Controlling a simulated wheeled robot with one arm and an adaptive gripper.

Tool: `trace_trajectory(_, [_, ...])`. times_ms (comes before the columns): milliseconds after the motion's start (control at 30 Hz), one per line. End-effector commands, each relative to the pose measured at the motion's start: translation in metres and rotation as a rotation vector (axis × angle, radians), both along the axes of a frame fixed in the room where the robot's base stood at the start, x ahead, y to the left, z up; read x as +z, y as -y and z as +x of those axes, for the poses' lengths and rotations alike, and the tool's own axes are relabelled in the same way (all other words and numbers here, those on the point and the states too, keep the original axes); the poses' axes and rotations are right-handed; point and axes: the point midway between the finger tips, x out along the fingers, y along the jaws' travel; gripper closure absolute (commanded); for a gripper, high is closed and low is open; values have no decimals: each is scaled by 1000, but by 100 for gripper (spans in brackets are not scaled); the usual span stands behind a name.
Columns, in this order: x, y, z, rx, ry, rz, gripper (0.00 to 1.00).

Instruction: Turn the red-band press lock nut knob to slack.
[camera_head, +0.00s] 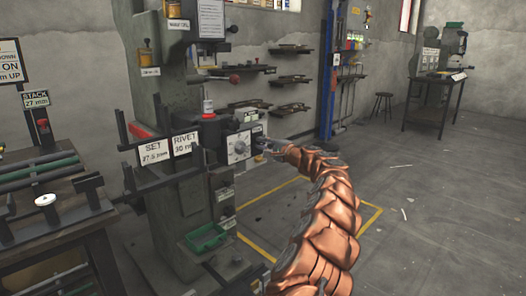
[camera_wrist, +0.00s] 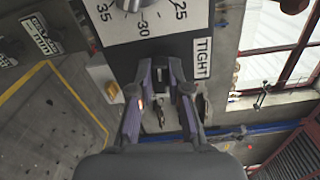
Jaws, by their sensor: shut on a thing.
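The press (camera_head: 165,130) stands left of centre in the head view, with SET and RIVET cards on its front. A white dial plate (camera_head: 238,147) with a round silver dial sits on its right side. The dial (camera_wrist: 132,4) shows at the top of the wrist view with numbers 25, 30 and 35. A TIGHT label (camera_wrist: 202,58) is beside my fingers. My gripper (camera_wrist: 165,70) is shut on the lock nut knob at the dark block's edge; the fingers mostly hide the knob. In the head view my gripper (camera_head: 266,146) reaches the press from the right.
A workbench (camera_head: 60,215) with rails stands at the left. A green tray (camera_head: 207,237) is low on the press. Wall shelves (camera_head: 290,80) and a blue post (camera_head: 327,80) are behind. Another press on a table (camera_head: 438,85) stands far right. The floor on the right is open.

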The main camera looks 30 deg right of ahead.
Motion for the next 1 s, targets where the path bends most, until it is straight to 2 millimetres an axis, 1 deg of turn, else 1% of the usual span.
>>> trace_trajectory(33, [-3, 0, 0, 0, 2, -15, 100])
trace_trajectory(233, [-2, -1, 0, 1, 11, -51, 100])
trace_trajectory(667, [-1, -1, 0, 2, 11, -57, 100])
trace_trajectory(700, [-1, -1, 0, 2, 11, -57, 80])
trace_trajectory(900, [-1, -1, 0, 2, 12, -57, 60])
trace_trajectory(1000, [0, -1, 0, 1, 13, -56, 58])
